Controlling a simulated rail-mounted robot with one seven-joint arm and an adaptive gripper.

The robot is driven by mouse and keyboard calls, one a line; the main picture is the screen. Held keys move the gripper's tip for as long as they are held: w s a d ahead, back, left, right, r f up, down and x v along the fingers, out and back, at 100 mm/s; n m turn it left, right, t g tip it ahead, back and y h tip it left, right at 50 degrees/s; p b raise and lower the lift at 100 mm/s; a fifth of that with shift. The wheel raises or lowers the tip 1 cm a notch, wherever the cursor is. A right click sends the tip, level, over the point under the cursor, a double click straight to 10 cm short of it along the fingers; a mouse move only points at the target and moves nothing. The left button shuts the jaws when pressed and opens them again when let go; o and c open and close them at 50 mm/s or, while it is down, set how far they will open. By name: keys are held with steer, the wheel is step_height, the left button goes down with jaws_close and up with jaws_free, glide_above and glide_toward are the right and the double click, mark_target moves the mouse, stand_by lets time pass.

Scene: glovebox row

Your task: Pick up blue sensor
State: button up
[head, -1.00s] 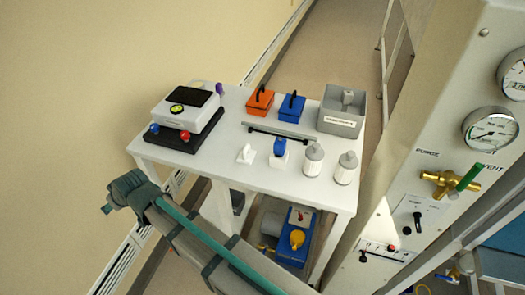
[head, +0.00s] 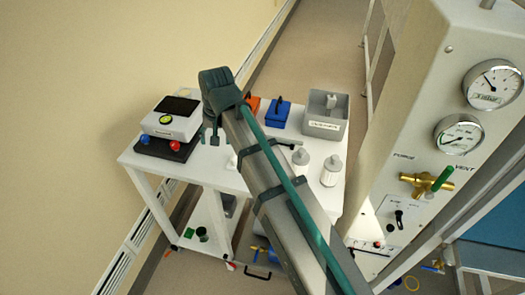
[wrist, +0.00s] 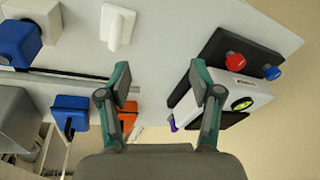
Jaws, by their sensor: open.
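A blue block (wrist: 18,42) sits on a white base at the left edge of the wrist view; in the head view my arm hides it. A blue box with a black handle (head: 277,115) stands on the table's far side and also shows in the wrist view (wrist: 70,118). I cannot tell for certain which one is called the sensor; the block on the base looks most like one. My gripper (wrist: 160,72) is open and empty above the table. The blue block lies to its left in the wrist view. My gripper also shows in the head view (head: 212,137).
A white instrument with red and blue knobs (wrist: 240,95) stands right of my gripper in the wrist view. An empty-looking white base with a peg (wrist: 117,25) is nearby. An orange box (wrist: 128,115), grey bin (head: 325,113) and two white bottles (head: 301,161) share the white table.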

steer(key=d+r+m, duration=0.1)
steer(key=d, duration=0.4)
steer(key=d+r+m+g+h+p, duration=0.1)
steer(key=d+r+m, duration=0.1)
steer(key=d, duration=0.3)
steer(key=d+r+m, duration=0.1)
steer(key=d, duration=0.4)
steer(key=shift+w+r+g+h, duration=0.1)
steer(key=shift+r+g+h, duration=0.25)
steer(key=shift+g+h, duration=0.05)
steer(key=shift+d+f+m, duration=0.2)
steer(key=shift+f+m, duration=0.05)
steer(key=shift+m, duration=0.05)
step_height(320, 180, down, 5)
steer(key=shift+r+p, duration=0.1)
steer(key=shift+p, duration=0.65)
steer(key=shift+d+f+p, duration=0.15)
steer(key=shift+f+p, duration=0.95)
steer(key=shift+f, duration=1.65)
jaws_close()
steer(key=shift+r, duration=0.2)
